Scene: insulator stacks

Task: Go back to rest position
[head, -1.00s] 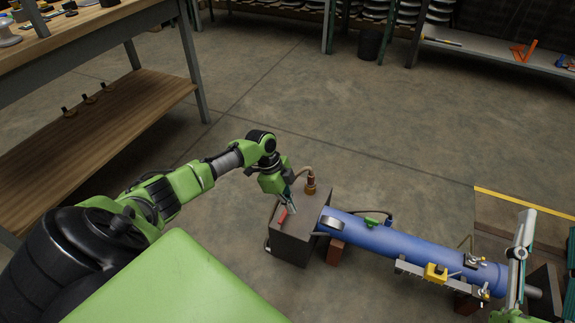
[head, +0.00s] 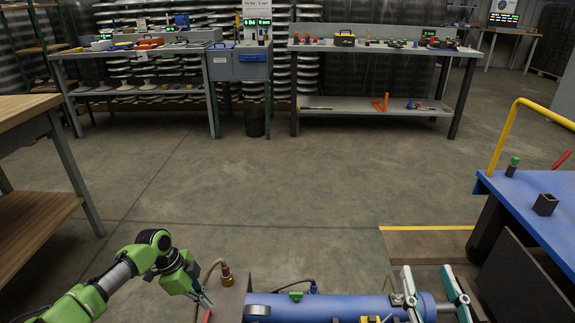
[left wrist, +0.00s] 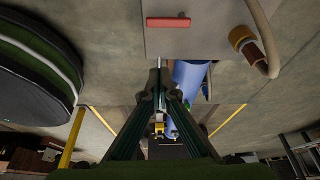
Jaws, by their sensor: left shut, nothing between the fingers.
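My left gripper (head: 206,300) is shut and empty at the left side of a grey box (head: 232,298), close to a red handle (head: 207,316). In the left wrist view its fingertips (left wrist: 161,68) are together, with the red handle (left wrist: 182,22) and the box's face (left wrist: 215,40) beyond them. My right gripper (head: 427,268) is at the lower right, its two pale and teal fingers apart near the right end of a blue cylinder (head: 330,306).
A brass fitting with a hose (head: 226,275) stands on the box. A blue table (head: 540,200) with a yellow rail (head: 505,135) is at right. A wooden bench (head: 30,110) is at left. Workbenches (head: 375,47) line the back. The middle floor (head: 290,180) is clear.

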